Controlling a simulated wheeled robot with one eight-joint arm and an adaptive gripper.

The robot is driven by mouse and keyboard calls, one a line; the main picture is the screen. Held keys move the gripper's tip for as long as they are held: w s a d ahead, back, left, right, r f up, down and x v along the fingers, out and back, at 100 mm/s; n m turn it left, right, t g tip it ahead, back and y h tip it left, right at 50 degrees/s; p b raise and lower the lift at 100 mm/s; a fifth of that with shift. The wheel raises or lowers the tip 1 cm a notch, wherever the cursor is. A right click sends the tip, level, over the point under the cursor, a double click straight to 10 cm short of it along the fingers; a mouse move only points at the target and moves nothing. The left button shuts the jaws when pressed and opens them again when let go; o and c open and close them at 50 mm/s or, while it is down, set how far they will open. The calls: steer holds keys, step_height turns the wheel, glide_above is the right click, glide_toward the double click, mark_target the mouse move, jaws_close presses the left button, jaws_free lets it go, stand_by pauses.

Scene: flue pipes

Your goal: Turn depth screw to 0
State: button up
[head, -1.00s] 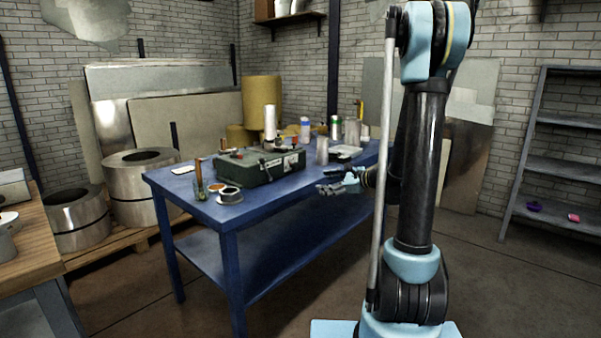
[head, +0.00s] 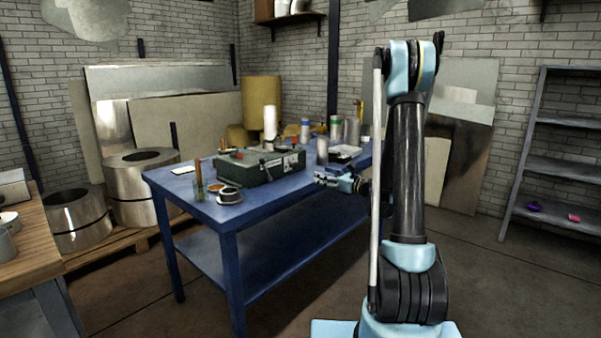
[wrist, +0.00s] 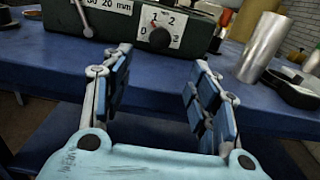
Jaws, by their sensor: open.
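The depth screw looks like a black knob (wrist: 160,38) on a white dial plate marked with numbers, on the front of the dark green machine (wrist: 205,30). A small red mark shows at the knob's upper left, seemingly between 0 and 1; the exact setting is hard to read. The machine also stands on the blue table in the head view (head: 258,167). My gripper (wrist: 160,62) is open and empty, its blue-padded fingers on either side of the line to the knob, apart from it. In the head view my gripper (head: 322,179) is at the table's front edge, right of the machine.
The blue table (head: 205,207) has a clear front strip. A metal cylinder (wrist: 262,46) and a dark tray (wrist: 298,88) stand right of the machine. A lever with a ball end (wrist: 87,30) hangs left of the dial. Small pots (head: 229,195) stand at the left.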

mark_target(298, 168)
steer(key=x, duration=1.3)
steer(key=shift+w+a, duration=0.15)
steer(key=c, duration=1.1)
